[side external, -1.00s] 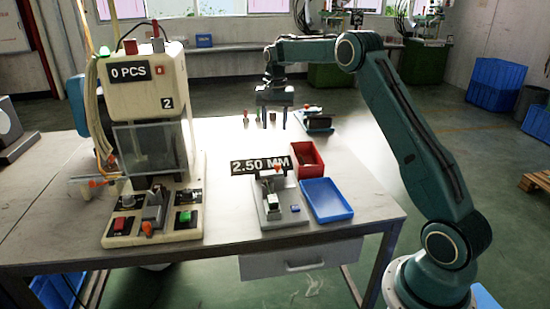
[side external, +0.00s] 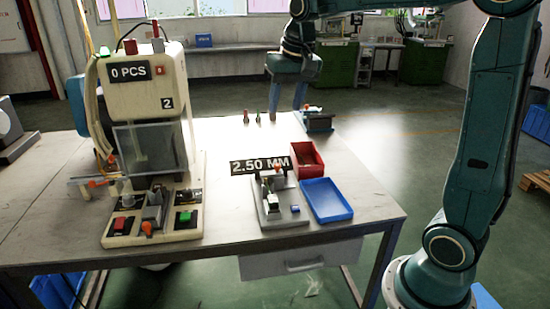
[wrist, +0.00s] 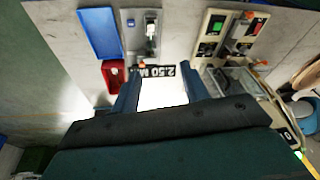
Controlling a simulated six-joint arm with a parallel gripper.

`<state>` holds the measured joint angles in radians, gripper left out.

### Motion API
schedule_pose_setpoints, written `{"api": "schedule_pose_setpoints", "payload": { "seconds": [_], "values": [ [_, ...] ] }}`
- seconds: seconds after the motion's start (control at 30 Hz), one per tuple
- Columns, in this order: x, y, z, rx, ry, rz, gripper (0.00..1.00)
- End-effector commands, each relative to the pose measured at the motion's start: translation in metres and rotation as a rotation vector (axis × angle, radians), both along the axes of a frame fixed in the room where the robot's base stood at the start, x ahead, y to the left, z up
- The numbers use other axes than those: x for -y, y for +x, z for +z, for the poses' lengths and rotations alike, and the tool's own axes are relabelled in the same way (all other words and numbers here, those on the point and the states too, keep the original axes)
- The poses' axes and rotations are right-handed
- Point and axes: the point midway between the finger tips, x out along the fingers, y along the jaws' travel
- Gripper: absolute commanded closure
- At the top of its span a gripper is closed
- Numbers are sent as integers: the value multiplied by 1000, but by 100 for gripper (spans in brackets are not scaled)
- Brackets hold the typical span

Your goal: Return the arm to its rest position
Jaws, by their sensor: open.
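My gripper (side external: 286,105) hangs above the far edge of the table in the side view, with its two blue fingers pointing down and apart. It is open, and nothing shows between the fingers. In the wrist view my gripper (wrist: 161,78) also has its fingers well apart, with bright tabletop and part of the 2.50 MM sign (wrist: 167,71) between and beyond them. My arm is raised and bent, and its upper part runs out of the top of the side view.
The moulding machine (side external: 145,85) stands at the table's left. A grey fixture (side external: 270,212), blue tray (side external: 326,200) and red bin (side external: 307,160) sit at the right. A small device (side external: 318,122) and small upright pieces (side external: 246,117) are near the far edge. The table's (side external: 225,175) middle is clear.

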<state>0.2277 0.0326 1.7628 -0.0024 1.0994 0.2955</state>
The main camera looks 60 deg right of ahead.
Motion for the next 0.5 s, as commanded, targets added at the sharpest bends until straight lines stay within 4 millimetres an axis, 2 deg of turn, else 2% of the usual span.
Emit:
{"api": "schedule_pose_setpoints", "payload": {
  "seconds": [0.03,0.23,0.5],
  "values": [
    [-8,-12,4,14,-7,25,55],
    [-33,-54,9,58,-32,124,55],
    [-60,-112,3,117,-66,256,55]
  ]
}}
